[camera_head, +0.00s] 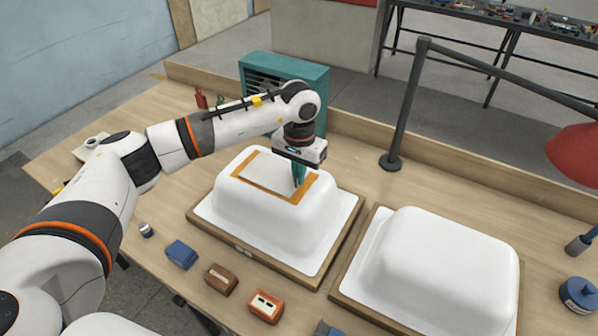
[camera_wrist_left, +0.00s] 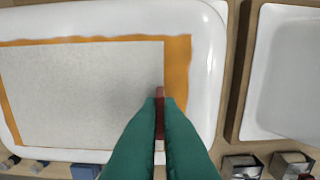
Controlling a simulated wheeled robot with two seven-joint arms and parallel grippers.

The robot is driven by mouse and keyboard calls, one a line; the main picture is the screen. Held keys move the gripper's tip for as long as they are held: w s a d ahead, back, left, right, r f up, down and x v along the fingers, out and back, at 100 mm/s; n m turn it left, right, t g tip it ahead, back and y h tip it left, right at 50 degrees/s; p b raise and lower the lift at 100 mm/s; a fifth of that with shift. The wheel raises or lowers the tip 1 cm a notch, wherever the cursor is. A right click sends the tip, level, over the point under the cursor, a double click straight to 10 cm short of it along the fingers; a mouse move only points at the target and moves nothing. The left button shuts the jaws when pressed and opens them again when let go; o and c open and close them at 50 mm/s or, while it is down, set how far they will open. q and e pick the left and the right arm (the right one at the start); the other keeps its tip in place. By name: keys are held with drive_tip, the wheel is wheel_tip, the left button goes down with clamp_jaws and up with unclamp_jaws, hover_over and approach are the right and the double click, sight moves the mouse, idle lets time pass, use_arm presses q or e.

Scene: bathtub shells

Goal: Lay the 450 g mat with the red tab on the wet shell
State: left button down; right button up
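A pale grey-white mat (camera_head: 268,172) lies on top of the left white shell (camera_head: 265,217), over an orange area that shows along its edges. The mat also fills much of the left wrist view (camera_wrist_left: 80,95). Its red tab (camera_wrist_left: 160,112) shows between the teal fingertips of my left gripper (camera_head: 299,183), at the mat's right edge. The fingers are close together on the tab. A second white shell (camera_head: 440,265) stands bare to the right. No wetness can be made out on either shell. My right gripper is not in view.
Small blue (camera_head: 181,254), brown (camera_head: 221,279) and orange (camera_head: 265,305) blocks line the front of the bench. A teal slatted box (camera_head: 285,75) stands behind the left shell. A dark post (camera_head: 403,110) and red lamp (camera_head: 578,152) stand at the right.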

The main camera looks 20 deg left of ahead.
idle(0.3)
use_arm(q)
drive_tip(key=shift+f+b, duration=0.2)
drive_tip(key=shift+b, duration=0.25)
idle(0.6)
drive_tip(key=c, duration=1.1)
unclamp_jaws()
drive_tip(key=shift+o, duration=0.2)
drive_tip(key=shift+r+p, duration=1.4)
drive_tip(key=shift+r, duration=2.15)
drive_tip(key=shift+s+f, duration=0.1)
drive_tip(key=shift+f, duration=0.05)
